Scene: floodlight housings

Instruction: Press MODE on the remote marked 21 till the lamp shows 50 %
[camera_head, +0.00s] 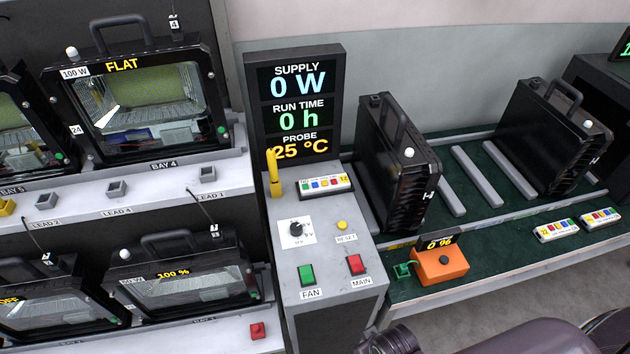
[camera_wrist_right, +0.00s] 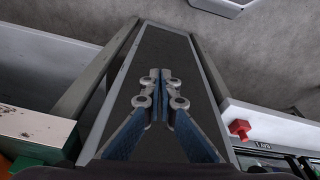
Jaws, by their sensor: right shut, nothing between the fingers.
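A small white remote (camera_head: 325,184) with coloured buttons lies on the grey console; its number is too small to read surely. Two more such remotes, a left one (camera_head: 556,231) and a right one (camera_head: 600,218), lie on the green bench; I cannot tell which is 21. A lamp (camera_head: 185,280) on the lower left shelf reads 100 %. The bay 4 lamp (camera_head: 140,95) reads FLAT, and a lower-left lamp (camera_head: 50,305) reads OFF. My right gripper (camera_wrist_right: 160,76) is shut and empty, pointing over a dark surface in the right wrist view. My left gripper is not seen.
The display (camera_head: 297,110) reads 0 W, 0 h and 25 °C. The console has a green FAN switch (camera_head: 306,275) and a red MAIN switch (camera_head: 356,265).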

